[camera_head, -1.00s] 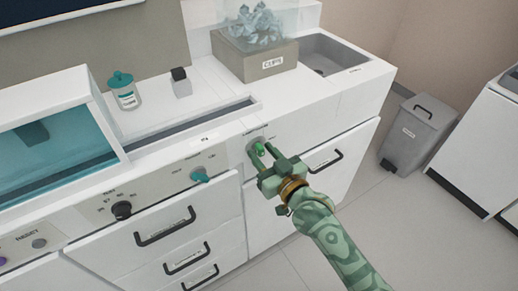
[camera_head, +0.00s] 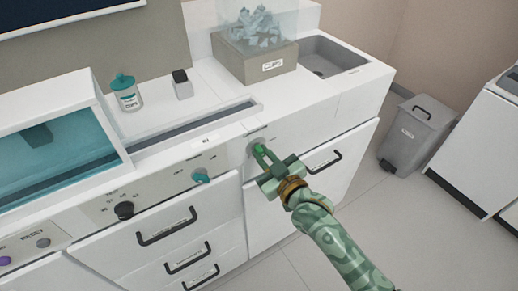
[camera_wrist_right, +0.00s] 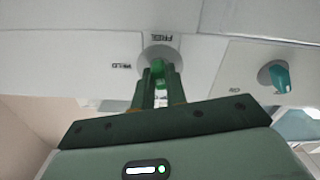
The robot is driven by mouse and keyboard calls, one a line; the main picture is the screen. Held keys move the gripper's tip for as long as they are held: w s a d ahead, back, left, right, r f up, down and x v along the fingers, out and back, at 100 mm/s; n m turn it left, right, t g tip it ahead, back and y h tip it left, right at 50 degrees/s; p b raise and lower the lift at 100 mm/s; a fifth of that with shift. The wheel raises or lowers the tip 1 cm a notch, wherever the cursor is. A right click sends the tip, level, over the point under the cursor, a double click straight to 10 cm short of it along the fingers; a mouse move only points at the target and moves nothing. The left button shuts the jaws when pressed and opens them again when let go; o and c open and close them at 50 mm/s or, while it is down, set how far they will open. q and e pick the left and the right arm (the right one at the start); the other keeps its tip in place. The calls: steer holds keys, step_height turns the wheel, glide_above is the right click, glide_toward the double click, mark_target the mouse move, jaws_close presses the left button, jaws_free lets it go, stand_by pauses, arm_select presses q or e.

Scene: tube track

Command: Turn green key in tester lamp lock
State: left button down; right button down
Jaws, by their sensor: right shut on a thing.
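The green key (camera_head: 259,149) sits in a round grey lock (camera_head: 253,141) on the white front panel, below the counter's edge. My right gripper (camera_head: 263,153) is shut on the key, its arm coming in from the lower right. In the right wrist view the key (camera_wrist_right: 158,69) is between the two green fingers (camera_wrist_right: 157,88), in front of the grey lock disc (camera_wrist_right: 161,54). Markings that look like FREE and HELD stand by the disc, upside down. The fingers hide part of the key. My left gripper is not in view.
A teal knob (camera_head: 201,177) and a black knob (camera_head: 123,210) stick out left of the lock. A drawer handle (camera_head: 324,160) is to the right of my gripper. A CLIPS box (camera_head: 255,60) and a sink (camera_head: 322,58) are behind. The floor at right has a grey bin (camera_head: 409,135).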

steer(key=n, duration=0.2)
steer(key=shift+r+n+p, duration=0.1)
steer(key=shift+n+p, duration=0.2)
steer(key=shift+p, duration=0.1)
steer(key=shift+n, duration=0.3)
